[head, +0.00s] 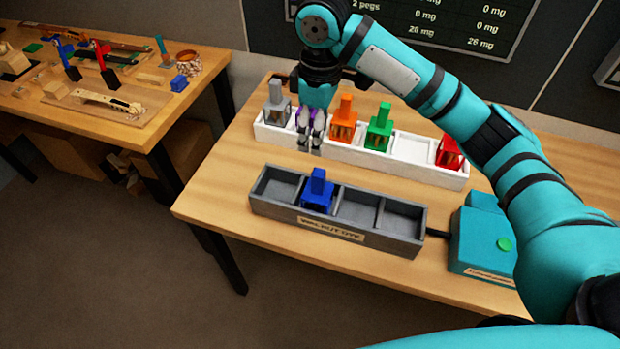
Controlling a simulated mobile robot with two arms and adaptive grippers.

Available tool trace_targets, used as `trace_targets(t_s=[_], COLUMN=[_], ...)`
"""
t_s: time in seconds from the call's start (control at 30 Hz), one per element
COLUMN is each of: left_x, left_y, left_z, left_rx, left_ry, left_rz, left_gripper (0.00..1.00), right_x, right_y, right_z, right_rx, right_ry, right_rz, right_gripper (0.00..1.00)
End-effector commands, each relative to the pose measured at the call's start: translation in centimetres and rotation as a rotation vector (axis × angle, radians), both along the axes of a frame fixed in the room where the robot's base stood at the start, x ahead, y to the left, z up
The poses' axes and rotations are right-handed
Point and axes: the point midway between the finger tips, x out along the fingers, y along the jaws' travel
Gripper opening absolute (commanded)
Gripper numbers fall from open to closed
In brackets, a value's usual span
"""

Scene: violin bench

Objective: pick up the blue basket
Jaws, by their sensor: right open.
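The blue basket (317,192) stands upright in the second compartment from the left of the grey divided tray (325,231), its blue handle block sticking up above the rim. My right gripper (310,146) points down over the white divided tray (398,169), behind the blue basket and apart from it. Its jaws are open, in front of a purple item (302,116) that they partly hide; I cannot tell if they touch it. My left gripper is out of view.
The white tray holds grey (276,105), orange (343,122), green (378,126) and red (449,153) baskets. A teal box (483,243) stands right of the grey tray. A side table (85,118) at left holds violin parts and tools. Bare wood lies left of the grey tray.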

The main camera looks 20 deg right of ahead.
Motion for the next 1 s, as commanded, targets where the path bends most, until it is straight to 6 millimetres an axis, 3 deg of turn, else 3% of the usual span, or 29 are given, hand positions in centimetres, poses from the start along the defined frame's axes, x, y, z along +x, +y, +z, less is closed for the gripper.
trace_targets(t_s=[0.07,0.17,0.27,0.4,0.53,0.7,0.87,1.0], left_x=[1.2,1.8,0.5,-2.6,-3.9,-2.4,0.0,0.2], left_y=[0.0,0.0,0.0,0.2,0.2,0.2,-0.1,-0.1], left_z=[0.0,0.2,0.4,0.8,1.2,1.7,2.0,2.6], left_rx=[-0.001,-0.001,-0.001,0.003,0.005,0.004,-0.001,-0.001], left_ry=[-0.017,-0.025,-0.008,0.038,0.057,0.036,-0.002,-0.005], left_rz=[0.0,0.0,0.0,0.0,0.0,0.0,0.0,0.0], left_gripper=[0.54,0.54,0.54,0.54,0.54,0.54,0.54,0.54], right_x=[0.0,-0.2,-0.2,-0.3,-0.3,-0.3,-0.3,-0.6], right_y=[-0.5,-0.8,-0.8,-0.8,-0.7,-0.7,-0.7,-0.6], right_z=[1.1,0.8,-0.8,-3.8,-6.6,-9.5,-10.7,-11.8], right_rx=[-0.019,-0.027,-0.028,-0.026,-0.026,-0.026,-0.025,-0.026], right_ry=[0.003,0.011,0.014,0.013,0.013,0.009,0.008,0.009], right_rz=[0.006,0.009,0.008,0.007,0.008,0.007,0.008,0.008], right_gripper=[0.54,0.54,0.54,0.54,0.54,0.54,0.54,0.54])
